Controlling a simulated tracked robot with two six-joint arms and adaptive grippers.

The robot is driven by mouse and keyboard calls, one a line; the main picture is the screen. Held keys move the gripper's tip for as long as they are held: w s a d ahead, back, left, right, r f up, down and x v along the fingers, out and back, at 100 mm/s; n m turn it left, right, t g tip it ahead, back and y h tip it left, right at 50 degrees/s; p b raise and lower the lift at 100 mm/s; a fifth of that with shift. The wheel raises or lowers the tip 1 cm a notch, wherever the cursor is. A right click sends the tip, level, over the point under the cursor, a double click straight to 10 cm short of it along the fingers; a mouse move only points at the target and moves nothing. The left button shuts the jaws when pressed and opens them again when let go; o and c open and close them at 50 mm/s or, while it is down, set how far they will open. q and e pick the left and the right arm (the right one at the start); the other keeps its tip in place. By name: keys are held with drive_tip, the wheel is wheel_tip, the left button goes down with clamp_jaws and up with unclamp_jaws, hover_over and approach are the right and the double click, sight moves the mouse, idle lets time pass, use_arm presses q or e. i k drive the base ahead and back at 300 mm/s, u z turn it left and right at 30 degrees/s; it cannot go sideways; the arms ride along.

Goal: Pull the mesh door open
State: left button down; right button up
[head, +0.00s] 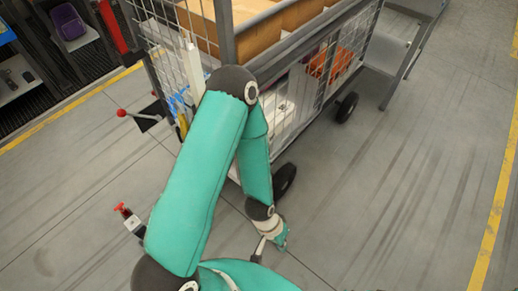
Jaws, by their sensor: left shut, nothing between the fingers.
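A wheeled cart has wire mesh panels. One mesh panel (165,48) stands at its left end, with a pale upright bar and something blue on it. Mesh (306,103) also covers the lower long side, partly hidden behind my teal left arm. I cannot tell which panel is the door or whether it is ajar. My left gripper (261,246) is low in front of the cart, past its near wheel and apart from the mesh. It is small in view, shut and empty. My right gripper is not in view.
Cardboard boxes (256,28) fill the cart's upper level, and an orange item (329,64) lies lower inside. A red-knobbed lever (121,113) juts out at left. A grey metal frame (405,45) stands at top right. The floor at right is clear.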

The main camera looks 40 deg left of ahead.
sight(339, 30)
drive_tip(key=u, duration=0.15)
drive_tip(key=k, duration=0.9)
drive_tip(key=u, duration=0.4)
drive_tip(key=i, duration=1)
drive_tip(key=z, duration=0.1)
